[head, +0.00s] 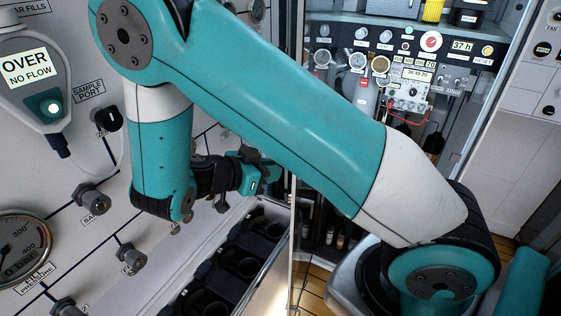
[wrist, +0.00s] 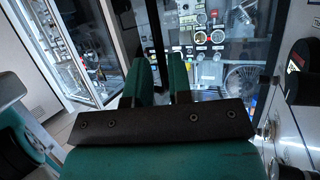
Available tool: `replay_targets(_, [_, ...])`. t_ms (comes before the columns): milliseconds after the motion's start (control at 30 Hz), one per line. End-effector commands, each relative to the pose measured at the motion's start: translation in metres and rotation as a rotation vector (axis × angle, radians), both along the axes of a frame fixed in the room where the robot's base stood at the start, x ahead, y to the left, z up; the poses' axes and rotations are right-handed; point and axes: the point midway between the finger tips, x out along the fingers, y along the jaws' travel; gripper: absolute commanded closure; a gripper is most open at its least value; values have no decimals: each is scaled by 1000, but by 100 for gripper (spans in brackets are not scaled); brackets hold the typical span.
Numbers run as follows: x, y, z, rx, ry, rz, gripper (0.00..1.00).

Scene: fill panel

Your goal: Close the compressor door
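The compressor cabinet with its gauges and "37 h" display (head: 462,46) stands at the upper right of the head view. A pale slanting frame edge (head: 497,85), which looks like part of a door, runs along its right side. In the wrist view a dark-framed glass front (wrist: 225,60) shows gauges and a fan behind it. A glass panel in a pale frame (wrist: 118,40) stands angled at the left; I cannot tell which is the compressor door. My gripper (head: 262,176) is left of the cabinet in the head view. In the wrist view its teal fingers (wrist: 160,82) stand apart, with nothing clearly held between them.
A fill panel with knobs (head: 128,257) and a pressure gauge (head: 20,248) fills the left. Below my gripper is an open bay with dark round holders (head: 240,262). My arm hides much of the head view's middle. Some floor (head: 318,285) shows below.

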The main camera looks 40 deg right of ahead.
Motion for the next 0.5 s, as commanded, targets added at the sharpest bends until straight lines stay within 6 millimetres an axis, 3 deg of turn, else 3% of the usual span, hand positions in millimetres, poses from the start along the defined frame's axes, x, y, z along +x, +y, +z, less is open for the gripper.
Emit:
replay_targets(200, [-2, -27, -9, -1, 2, -2, 80])
replay_targets(500, [-2, -32, -14, 1, 0, 0, 80])
